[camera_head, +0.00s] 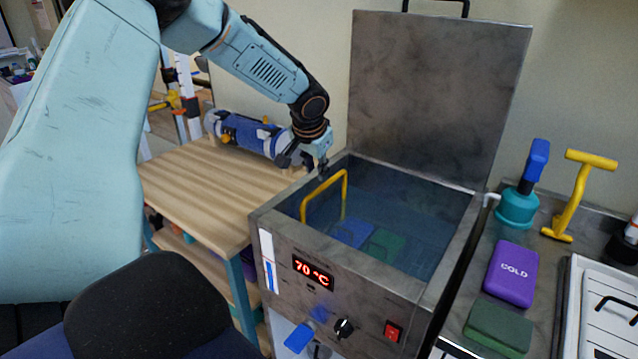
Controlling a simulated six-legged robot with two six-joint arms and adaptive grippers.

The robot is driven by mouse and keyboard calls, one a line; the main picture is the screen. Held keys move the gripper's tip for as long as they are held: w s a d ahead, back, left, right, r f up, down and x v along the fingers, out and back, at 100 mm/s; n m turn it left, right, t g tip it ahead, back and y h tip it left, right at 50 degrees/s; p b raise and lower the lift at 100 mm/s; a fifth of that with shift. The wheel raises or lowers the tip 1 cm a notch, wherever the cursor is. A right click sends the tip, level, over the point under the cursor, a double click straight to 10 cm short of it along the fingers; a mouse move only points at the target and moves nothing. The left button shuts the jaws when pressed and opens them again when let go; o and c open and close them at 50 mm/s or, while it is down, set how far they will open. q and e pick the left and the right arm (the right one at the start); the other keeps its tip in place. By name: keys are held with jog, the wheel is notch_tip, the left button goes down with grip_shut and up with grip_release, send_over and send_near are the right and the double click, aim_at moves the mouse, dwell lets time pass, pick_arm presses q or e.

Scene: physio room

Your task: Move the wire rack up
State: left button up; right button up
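The steel tank (345,290) stands open, filled with bluish water. The yellow handle (321,190) rises from the water on the tank's left side and looks like part of the wire rack; the rack's wires do not show clearly. A blue pack (352,233) and a green pack (385,243) lie under the water. My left gripper (316,172) points down at the tank's back left corner, just above and behind the handle, apparently apart from it. Its fingers are small and dark, and their opening is unclear. My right gripper is out of view.
The raised lid (435,95) stands behind the tank. A wooden table (215,190) with a blue roller (250,135) is at left. On the right counter are a purple COLD pack (511,273), a green block (498,327), a blue-handled tool (520,200) and a yellow-handled tool (573,195).

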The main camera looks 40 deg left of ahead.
aim_at(318, 189)
pick_arm(q)
jog(key=b+x, duration=0.1)
jog(key=x, duration=0.6)
jog(key=shift+a+f, duration=0.2)
jog(key=shift+f, duration=0.1)
jog(key=shift+w+a+f, duration=0.15)
jog(key=shift+w+f, duration=0.15)
jog(key=shift+s+d+r, duration=0.15)
jog(key=shift+d+r, duration=0.05)
jog(key=shift+c, duration=0.4)
grip_shut()
jog(key=shift+a, duration=0.1)
